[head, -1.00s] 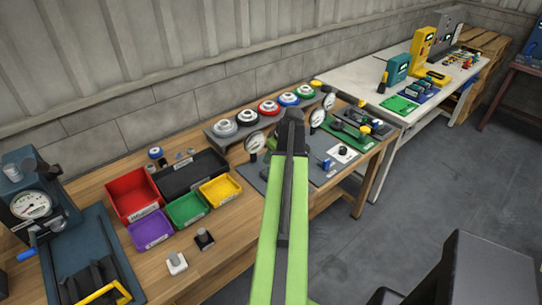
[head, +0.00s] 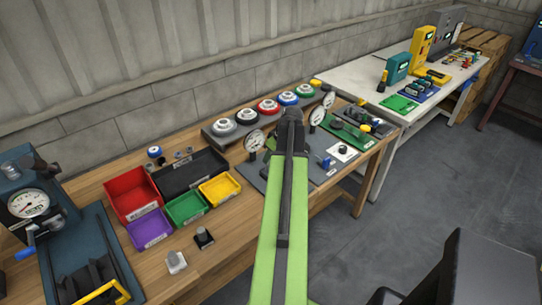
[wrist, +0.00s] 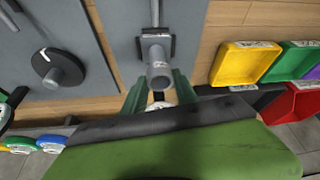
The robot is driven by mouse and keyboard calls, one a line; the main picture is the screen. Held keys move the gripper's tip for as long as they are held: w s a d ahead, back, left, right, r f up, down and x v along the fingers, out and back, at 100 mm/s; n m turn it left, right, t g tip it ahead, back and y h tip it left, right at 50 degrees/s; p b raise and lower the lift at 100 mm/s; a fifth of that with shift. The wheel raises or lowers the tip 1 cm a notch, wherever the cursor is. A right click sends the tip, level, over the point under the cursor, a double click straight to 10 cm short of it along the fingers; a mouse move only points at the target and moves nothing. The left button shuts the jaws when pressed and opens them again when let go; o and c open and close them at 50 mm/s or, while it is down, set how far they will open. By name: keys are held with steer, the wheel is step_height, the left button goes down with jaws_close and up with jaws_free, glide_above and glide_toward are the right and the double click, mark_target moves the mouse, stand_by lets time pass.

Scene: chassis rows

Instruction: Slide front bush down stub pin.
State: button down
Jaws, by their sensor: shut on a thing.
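In the wrist view a grey cylinder (wrist: 159,75), apparently the bush, stands between the two green fingers of my gripper (wrist: 158,88), which is shut on it. The cylinder lies in front of a dark square block (wrist: 144,45) with a small white label, on a grey plate (wrist: 120,25). A thin grey rod (wrist: 155,12) shows just beyond the block. I cannot tell which part is the stub pin or whether the bush is around it. In the head view my arm hides the gripper's fingers and the bush.
A dark disc with a grey peg (wrist: 60,70) sits on another plate at left in the wrist view. In the head view, red (head: 130,195), yellow (head: 219,188) and other bins stand left of my arm. Dial gauges (head: 253,142) and a hub shelf (head: 215,137) are close by.

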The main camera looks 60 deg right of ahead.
steer(key=shift+f+b, duration=0.65)
steer(key=shift+f, duration=0.05)
stand_by(0.7)
steer(key=shift+f+b, duration=0.75)
steer(key=c, duration=0.9)
jaws_free()
steer(key=shift+r, duration=0.15)
steer(key=p+v, duration=1.6)
steer(key=v, duration=0.1)
steer(key=shift+r, duration=0.15)
